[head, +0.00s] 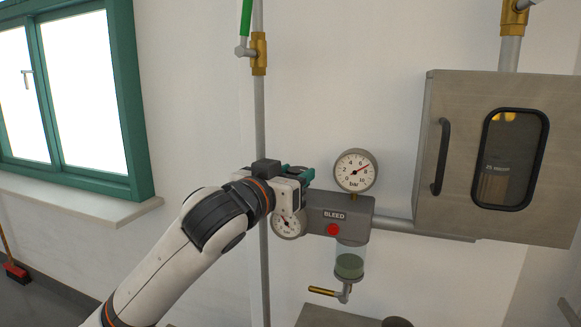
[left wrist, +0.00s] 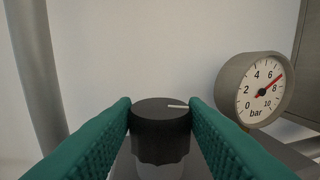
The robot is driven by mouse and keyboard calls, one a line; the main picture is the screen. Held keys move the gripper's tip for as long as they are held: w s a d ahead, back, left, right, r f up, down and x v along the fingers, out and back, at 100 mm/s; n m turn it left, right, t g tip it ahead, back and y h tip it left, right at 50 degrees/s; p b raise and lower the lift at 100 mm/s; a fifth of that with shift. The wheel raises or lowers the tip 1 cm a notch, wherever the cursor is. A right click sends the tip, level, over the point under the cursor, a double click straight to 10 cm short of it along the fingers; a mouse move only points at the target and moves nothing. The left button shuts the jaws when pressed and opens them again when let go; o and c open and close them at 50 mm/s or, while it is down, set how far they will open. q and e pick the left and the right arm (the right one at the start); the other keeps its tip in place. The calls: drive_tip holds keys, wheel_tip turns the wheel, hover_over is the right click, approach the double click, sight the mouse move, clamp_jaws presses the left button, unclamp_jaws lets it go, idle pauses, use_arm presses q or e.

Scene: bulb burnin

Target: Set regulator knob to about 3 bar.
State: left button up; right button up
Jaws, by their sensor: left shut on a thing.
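The black regulator knob (left wrist: 161,118) stands between the green ribbed fingers of my left gripper (left wrist: 161,122) in the left wrist view. The fingers are shut on its sides. The white line on its top points right. In the head view my left gripper (head: 297,172) is at the top left of the grey regulator body (head: 355,207) and mostly hides the knob. The upper round gauge (head: 356,171) has its red needle between 6 and 8 bar, near 7; this gauge also shows in the left wrist view (left wrist: 258,92).
A lower gauge (head: 287,225) is partly covered by my gripper. A red button (head: 333,230) sits under the BLEED label, above a clear bowl (head: 350,262) with a brass-handled valve (head: 325,291). A metal cabinet (head: 466,90) stands right. A vertical pipe (head: 260,120) runs behind my gripper.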

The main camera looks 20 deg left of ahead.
use_arm(q)
drive_tip(key=shift+d+n+y+p, duration=0.2)
drive_tip(key=shift+n+y+p, duration=0.2)
drive_tip(key=shift+n+y, duration=0.75)
drive_tip(key=shift+f+y, duration=0.1)
drive_tip(key=shift+y, duration=0.35)
drive_tip(key=o, duration=0.7)
drive_tip(key=shift+c, duration=0.2)
drive_tip(key=o, duration=0.3)
drive_tip(key=shift+w, duration=0.2)
drive_tip(key=shift+s, duration=0.1)
